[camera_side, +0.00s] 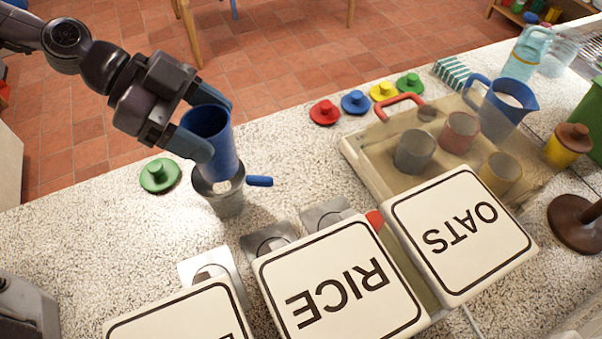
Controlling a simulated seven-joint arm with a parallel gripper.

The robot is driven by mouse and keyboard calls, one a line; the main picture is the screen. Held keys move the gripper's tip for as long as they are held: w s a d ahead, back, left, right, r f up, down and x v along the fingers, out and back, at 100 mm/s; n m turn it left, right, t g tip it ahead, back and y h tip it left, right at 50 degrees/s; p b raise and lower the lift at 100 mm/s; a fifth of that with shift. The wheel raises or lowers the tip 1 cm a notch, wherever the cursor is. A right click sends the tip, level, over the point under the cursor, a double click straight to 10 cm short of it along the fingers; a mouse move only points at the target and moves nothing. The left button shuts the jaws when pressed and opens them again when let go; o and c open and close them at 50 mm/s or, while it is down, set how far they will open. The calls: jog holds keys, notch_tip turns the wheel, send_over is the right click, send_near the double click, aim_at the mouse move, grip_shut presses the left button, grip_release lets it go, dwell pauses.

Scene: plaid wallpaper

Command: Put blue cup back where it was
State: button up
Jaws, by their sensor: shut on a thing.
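The blue cup (212,141) is held between the two fingers of my gripper (213,132) at the left of the side view. The cup looks upright or slightly tilted. It is above a metal pot with a blue handle (228,196) on the speckled counter, and its lower end overlaps the pot's rim in the picture. I cannot tell whether they touch. A beige tray (360,160) at the right holds a grey cup (415,151), a red cup (459,133) and a yellow cup (499,173).
Large canisters marked RICE (335,285) and OATS (462,232) stand in front. A green knobbed lid (159,175) lies left of the pot. Red (324,113), blue (355,103) and other lids line the back edge. Counter between pot and tray is clear.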

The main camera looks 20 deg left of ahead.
jog(key=shift+w+d+f, duration=0.1)
jog(key=shift+f, duration=0.35)
jog(key=shift+w+d+f, duration=1.3)
jog(key=shift+w+f, duration=0.55)
jog(key=shift+f, duration=0.35)
jog(key=shift+w+d+f, duration=1.35)
jog(key=shift+w+f, duration=0.55)
jog(key=shift+f, duration=0.25)
jog(key=shift+w+d+f, duration=1.3)
jog(key=shift+w+f, duration=0.55)
jog(key=shift+f, duration=0.35)
jog(key=shift+f, duration=0.1)
jog(key=o, duration=1)
